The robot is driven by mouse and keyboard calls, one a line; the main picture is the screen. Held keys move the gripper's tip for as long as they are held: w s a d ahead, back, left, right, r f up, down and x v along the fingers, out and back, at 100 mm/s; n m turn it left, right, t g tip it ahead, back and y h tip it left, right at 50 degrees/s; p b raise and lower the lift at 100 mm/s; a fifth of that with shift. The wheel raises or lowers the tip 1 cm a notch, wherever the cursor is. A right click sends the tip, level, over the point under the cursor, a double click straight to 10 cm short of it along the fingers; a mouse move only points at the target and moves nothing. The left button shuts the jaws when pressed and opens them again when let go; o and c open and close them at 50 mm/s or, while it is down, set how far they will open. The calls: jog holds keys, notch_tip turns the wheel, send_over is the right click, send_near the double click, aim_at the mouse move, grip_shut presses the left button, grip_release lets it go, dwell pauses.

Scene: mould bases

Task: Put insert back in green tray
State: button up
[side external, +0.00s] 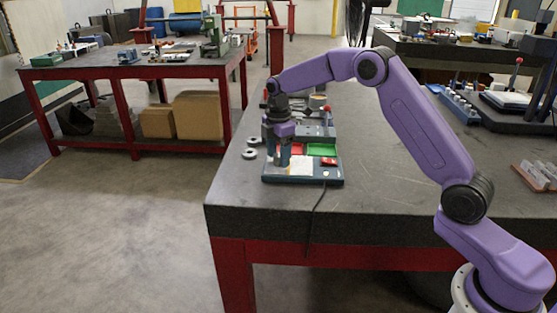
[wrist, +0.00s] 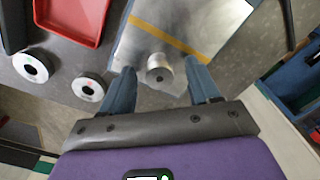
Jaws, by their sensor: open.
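The insert appears to be a small metal cylinder (wrist: 160,70), seen in the wrist view on a shiny grey plate with a yellow stripe (wrist: 150,32). My gripper (wrist: 158,75) is open, with one finger on each side of the cylinder in that view and a gap on both sides. I cannot tell whether the fingertips are down at its height. In the side view my gripper (side external: 284,160) points down over the left part of the blue-grey base, and the cylinder is not distinguishable there. The green tray (side external: 322,150) lies right of my gripper, beside the red tray (side external: 297,149).
A red tray (wrist: 72,15) shows at the wrist view's upper left. Two metal rings (wrist: 31,66) (wrist: 88,87) lie near it; they also show left of the base in the side view (side external: 252,147). A small red item (side external: 328,161) sits at the base's front right. A dark cable (side external: 316,210) runs forward.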

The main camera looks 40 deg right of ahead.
grip_shut()
jog(key=shift+r, duration=0.1)
